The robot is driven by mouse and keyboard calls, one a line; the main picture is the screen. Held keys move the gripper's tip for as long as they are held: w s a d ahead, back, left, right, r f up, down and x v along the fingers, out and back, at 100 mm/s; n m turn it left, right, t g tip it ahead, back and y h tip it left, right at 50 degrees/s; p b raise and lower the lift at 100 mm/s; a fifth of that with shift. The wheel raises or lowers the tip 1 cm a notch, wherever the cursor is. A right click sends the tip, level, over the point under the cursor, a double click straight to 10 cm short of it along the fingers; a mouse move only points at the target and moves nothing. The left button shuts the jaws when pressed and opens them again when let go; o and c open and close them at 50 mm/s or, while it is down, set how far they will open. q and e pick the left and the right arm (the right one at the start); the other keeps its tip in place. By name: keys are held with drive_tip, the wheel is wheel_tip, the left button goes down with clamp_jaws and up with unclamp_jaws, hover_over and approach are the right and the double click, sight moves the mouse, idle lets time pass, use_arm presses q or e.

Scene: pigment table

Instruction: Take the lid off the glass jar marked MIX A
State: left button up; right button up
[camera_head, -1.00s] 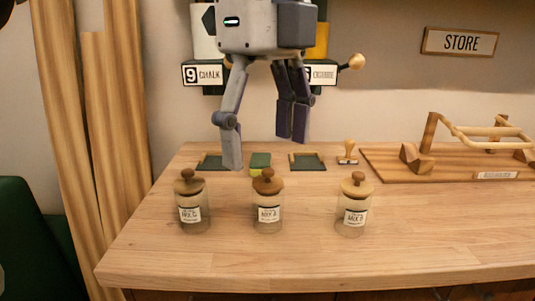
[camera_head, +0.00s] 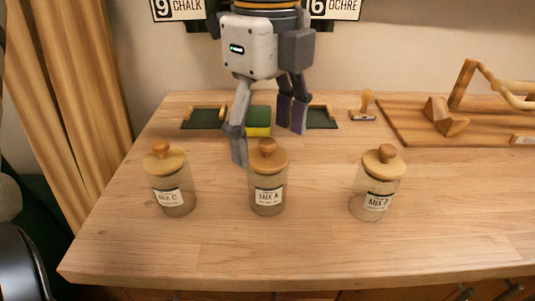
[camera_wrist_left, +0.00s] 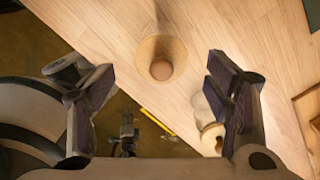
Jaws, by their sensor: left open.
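The glass jar marked MIX A (camera_head: 268,196) stands upright in the middle of a row of three jars. Its wooden lid (camera_head: 278,161) with a round knob is on it. My left gripper (camera_head: 268,146) is open and empty, pointing down. In the head view its fingers appear on either side of this lid, behind or above it; I cannot tell the exact gap. In the left wrist view a knobbed lid (camera_wrist_left: 160,60) lies between and beyond the open fingers (camera_wrist_left: 162,85); no label shows there. My right gripper is not in view.
Lidded jars stand to the left (camera_head: 172,190) and right (camera_head: 377,190) of MIX A, with free table between. Behind are a green and yellow block (camera_head: 258,121), dark trays (camera_head: 203,118), a stamp (camera_head: 365,107) and a wooden rack (camera_head: 410,127). The table's front edge (camera_head: 300,281) is clear.

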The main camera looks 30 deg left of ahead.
use_arm(q)
wheel_tip(320, 180, down, 2)
drive_tip(key=c, duration=1)
drive_tip(key=shift+o, duration=0.2)
